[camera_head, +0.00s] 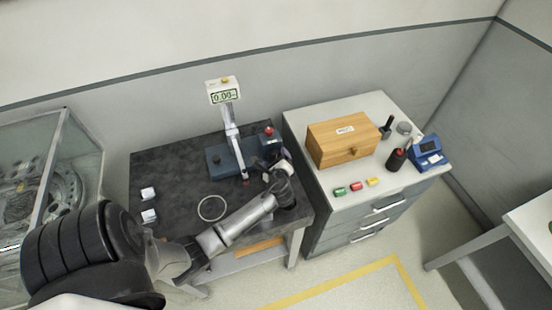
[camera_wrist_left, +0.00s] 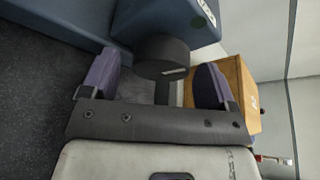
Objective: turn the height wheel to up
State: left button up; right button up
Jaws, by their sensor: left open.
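The height wheel (camera_wrist_left: 162,54) is a dark round knob on the side of a blue housing (camera_wrist_left: 165,20) in the left wrist view. A pale mark shows near its lower edge. My left gripper (camera_wrist_left: 155,78) is open, with one purple-grey finger on each side of the wheel and a gap beside both. In the head view my left gripper (camera_head: 277,170) is at the right end of the blue instrument (camera_head: 226,160) and hides the wheel. The instrument's display (camera_head: 225,97) reads about 0.00. My right gripper is not seen.
A red button (camera_head: 269,130) tops the blue housing. At the right, a drawer cabinet (camera_head: 310,190) carries a wooden box (camera_head: 340,148), coloured pieces and a blue device (camera_head: 427,153).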

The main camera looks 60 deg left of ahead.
pick_arm(q)
jog(key=shift+w+a+f, duration=0.15)
jog(key=shift+w+a, duration=0.1)
jog(key=shift+a, duration=0.25)
jog(key=c, duration=0.9)
jog(key=shift+f+n+b, duration=0.15)
jog(key=shift+n+b, duration=0.25)
jog(key=shift+t, duration=0.4)
